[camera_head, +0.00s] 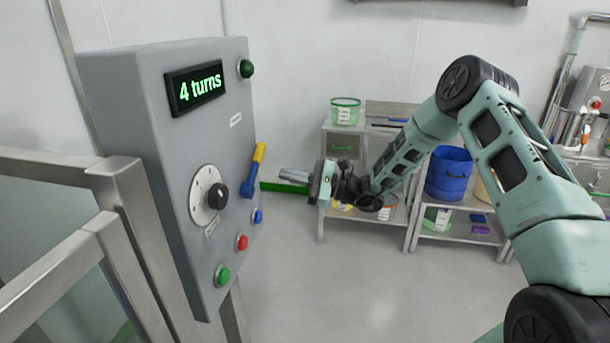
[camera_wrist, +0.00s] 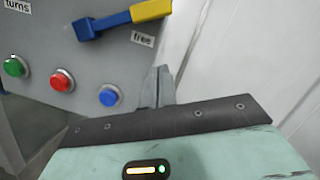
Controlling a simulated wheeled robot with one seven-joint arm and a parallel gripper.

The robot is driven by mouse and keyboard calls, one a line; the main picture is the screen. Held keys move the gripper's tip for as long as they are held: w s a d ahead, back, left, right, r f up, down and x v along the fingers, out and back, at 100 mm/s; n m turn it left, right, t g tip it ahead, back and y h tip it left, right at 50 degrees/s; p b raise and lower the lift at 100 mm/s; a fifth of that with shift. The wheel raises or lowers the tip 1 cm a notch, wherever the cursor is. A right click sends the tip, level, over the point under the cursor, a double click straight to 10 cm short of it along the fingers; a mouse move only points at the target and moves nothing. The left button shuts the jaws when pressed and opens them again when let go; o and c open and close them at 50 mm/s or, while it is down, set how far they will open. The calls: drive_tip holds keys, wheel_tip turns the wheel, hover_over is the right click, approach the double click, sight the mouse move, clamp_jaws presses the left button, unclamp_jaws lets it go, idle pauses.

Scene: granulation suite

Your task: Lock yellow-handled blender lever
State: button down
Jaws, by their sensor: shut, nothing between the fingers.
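The lever has a blue arm and a yellow handle (camera_head: 259,152). It is on the right part of the grey control box (camera_head: 158,115), with the yellow end up and tilted slightly right. In the wrist view the yellow handle (camera_wrist: 151,10) is at the top, and a label reading "free" (camera_wrist: 142,39) is beside the lever. My gripper (camera_head: 284,174) is to the right of the lever, apart from it. In the wrist view its fingers (camera_wrist: 158,82) are together and empty, below and right of the handle.
The box carries a display (camera_head: 196,87) reading "4 turns", a black dial (camera_head: 218,196), and blue (camera_head: 258,216), red (camera_head: 242,242) and green (camera_head: 222,274) buttons. Metal rails (camera_head: 120,220) stand at left. Shelving (camera_head: 455,232) with a blue bucket (camera_head: 449,174) is behind. The floor between is clear.

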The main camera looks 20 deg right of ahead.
sight(263, 155)
drive_tip(key=a+r+p, duration=0.2)
drive_tip(key=a+r, duration=0.2)
drive_tip(key=shift+a+r, duration=0.15)
drive_tip(key=shift+r+n, duration=0.45)
drive_tip(key=shift+n, duration=0.25)
drive_tip(key=shift+s+a+r+n+g+b, duration=0.15)
drive_tip(key=shift+r+n+g+b, duration=0.15)
drive_tip(key=shift+n+b, duration=0.2)
drive_tip(key=shift+s+a+r+n+g+b, duration=0.1)
drive_tip(key=shift+r+n+g+b, duration=0.1)
drive_tip(key=shift+r+n+b, duration=0.3)
drive_tip(key=n+b, duration=0.1)
drive_tip(key=s+r+n+g+b, duration=0.1)
drive_tip(key=n, duration=0.1)
drive_tip(key=shift+a+r, duration=0.3)
drive_tip(key=shift+a, duration=0.05)
drive_tip(key=n+b, duration=0.1)
drive_tip(key=s+a+r+n+b, duration=0.1)
drive_tip(key=n+b, duration=0.1)
drive_tip(key=shift+s+r+g, duration=0.2)
drive_tip(key=shift+s+g, duration=0.05)
drive_tip(key=shift+g, duration=0.15)
drive_tip(key=s+n+b, duration=0.1)
drive_tip(key=b, duration=0.1)
drive_tip(key=a+r+n+b, duration=0.1)
drive_tip(key=n, duration=0.1)
drive_tip(key=s+a+r+n+h+b, duration=0.1)
drive_tip(key=b, duration=0.1)
drive_tip(key=shift+s+b, duration=0.3)
drive_tip(key=shift+b, duration=0.05)
